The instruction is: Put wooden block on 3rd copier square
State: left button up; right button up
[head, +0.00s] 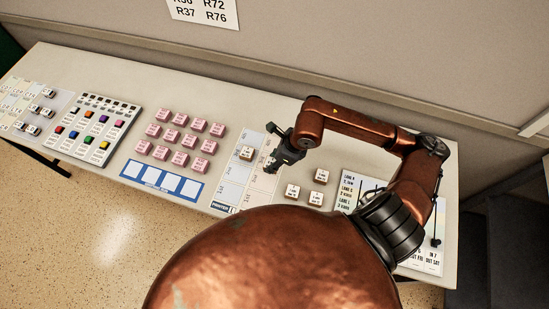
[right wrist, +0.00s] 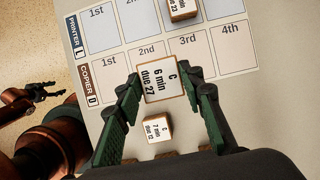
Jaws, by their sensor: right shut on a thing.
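My right gripper (head: 272,152) is over the copier strip (head: 260,184) in the head view. In the right wrist view its two green-padded fingers (right wrist: 163,92) are shut on a wooden block (right wrist: 161,80) with a white top reading "C, 6 min, due 27". The held block overlaps the area between the copier's 2nd and 3rd squares in that view; its height above them is unclear. The 3rd copier square (right wrist: 192,50) shows bare beside it. In the head view I cannot make out the held block. My left gripper (right wrist: 42,92) appears small at the left of the right wrist view, its opening unclear.
A block (head: 247,153) sits on the printer strip (head: 231,180). Several loose blocks (head: 291,190) stand right of the copier strip. Pink blocks (head: 180,137), a blue-framed card (head: 163,180) and a grey panel (head: 95,128) lie left on the table (head: 215,88). A wall rises behind.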

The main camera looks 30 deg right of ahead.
jog(key=w+d+f, duration=0.1)
jog(key=f, duration=0.1)
jog(key=w+d+f, duration=0.1)
jog(key=w+f, duration=0.1)
jog(key=w+d+f, duration=0.1)
jog(key=w+f, duration=0.1)
jog(key=shift+d+f, duration=0.25)
jog(key=shift+d, duration=0.1)
jog(key=shift+f, duration=1.5)
jog(key=shift+c, duration=0.2)
jog(key=o, duration=1.2)
jog(key=shift+f, duration=0.1)
jog(key=shift+c, duration=0.2)
jog(key=v, duration=1.2)
